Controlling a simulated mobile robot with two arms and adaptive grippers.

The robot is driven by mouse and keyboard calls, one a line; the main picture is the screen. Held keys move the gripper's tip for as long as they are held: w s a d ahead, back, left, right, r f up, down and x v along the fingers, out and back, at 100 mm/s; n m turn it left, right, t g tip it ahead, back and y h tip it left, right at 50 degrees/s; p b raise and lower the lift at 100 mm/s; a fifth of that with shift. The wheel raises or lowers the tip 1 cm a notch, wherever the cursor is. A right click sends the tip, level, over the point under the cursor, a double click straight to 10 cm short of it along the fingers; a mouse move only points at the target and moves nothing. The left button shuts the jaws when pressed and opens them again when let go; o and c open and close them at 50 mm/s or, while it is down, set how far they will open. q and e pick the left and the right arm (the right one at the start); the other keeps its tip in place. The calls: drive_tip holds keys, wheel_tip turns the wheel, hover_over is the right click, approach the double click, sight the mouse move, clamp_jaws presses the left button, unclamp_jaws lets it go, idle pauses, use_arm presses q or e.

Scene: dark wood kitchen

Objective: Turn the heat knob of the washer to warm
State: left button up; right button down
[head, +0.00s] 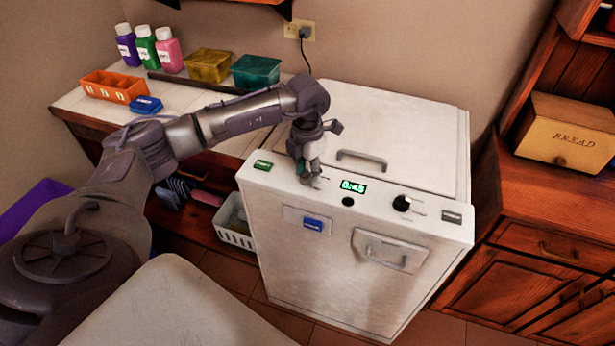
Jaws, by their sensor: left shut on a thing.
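The white washer (300,260) stands in the middle of the head view, with a sloped control panel along its top front edge. My left gripper (307,178) is at the left part of this panel, left of the green 0:45 display (353,188). It is shut on a knob there, which its fingers almost wholly hide. Small marks show beside it, too small to read, so the knob's setting cannot be told. A second black knob (402,203) is in plain view right of the display, with a round black button (348,201) below the display. My right gripper is out of view.
The washer lid (400,125) is closed. A counter on the left holds bottles (145,48), an orange tray (114,87) and yellow and green tubs (256,72). A white basket (236,225) sits left of the washer. A wooden cabinet with a bread box (566,132) stands right.

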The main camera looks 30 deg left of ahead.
sight(307, 172)
use_arm(q)
drive_tip(key=m+b, duration=0.2)
drive_tip(key=m, duration=0.2)
drive_tip(key=shift+m+b, duration=0.7)
drive_tip(key=shift+m, duration=0.3)
drive_tip(key=shift+r, duration=0.1)
drive_tip(key=o, duration=1.2)
drive_tip(key=shift+c, duration=0.2)
wheel_tip(307, 172, up, 12)
